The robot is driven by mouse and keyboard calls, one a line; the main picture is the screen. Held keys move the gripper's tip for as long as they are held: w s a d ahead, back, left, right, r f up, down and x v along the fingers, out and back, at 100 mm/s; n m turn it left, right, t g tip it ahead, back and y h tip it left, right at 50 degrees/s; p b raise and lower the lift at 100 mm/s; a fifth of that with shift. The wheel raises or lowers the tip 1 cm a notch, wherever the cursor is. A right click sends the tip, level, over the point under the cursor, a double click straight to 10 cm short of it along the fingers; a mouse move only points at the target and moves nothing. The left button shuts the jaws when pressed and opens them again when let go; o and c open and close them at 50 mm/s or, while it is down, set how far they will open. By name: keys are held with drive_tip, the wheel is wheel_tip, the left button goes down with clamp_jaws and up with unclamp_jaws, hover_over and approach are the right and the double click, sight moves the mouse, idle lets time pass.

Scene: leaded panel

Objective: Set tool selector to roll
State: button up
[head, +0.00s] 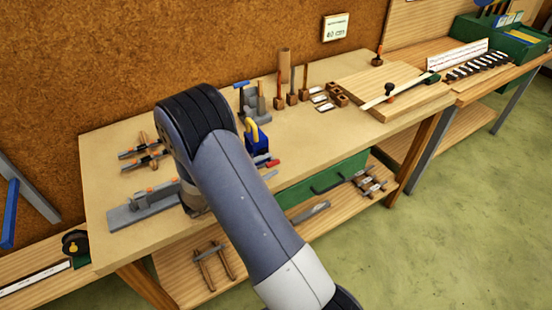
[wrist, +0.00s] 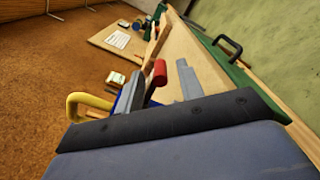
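A blue block with a yellow curved handle (head: 252,130) stands on the workbench just right of my arm; the yellow handle also shows in the wrist view (wrist: 88,102). In the wrist view a red grip (wrist: 159,73) on a thin grey stem stands between the two grey fingers of my gripper (wrist: 158,84). The fingers are apart, and contact with the grip cannot be made out. No selector markings or setting can be read.
The workbench top (head: 120,205) holds clamps (head: 146,155) at left and a grey metal fixture (head: 143,208) at front left. Upright wooden-handled tools (head: 292,97) stand behind the blue block. A wooden board (head: 395,88) lies at right. A green drawer (head: 325,178) is below.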

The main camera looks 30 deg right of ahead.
sight(271, 165)
drive_tip(key=shift+d+p, duration=0.3)
drive_tip(key=shift+d, duration=1.55)
drive_tip(key=shift+w, duration=0.1)
drive_tip(key=shift+c, duration=0.5)
clamp_jaws()
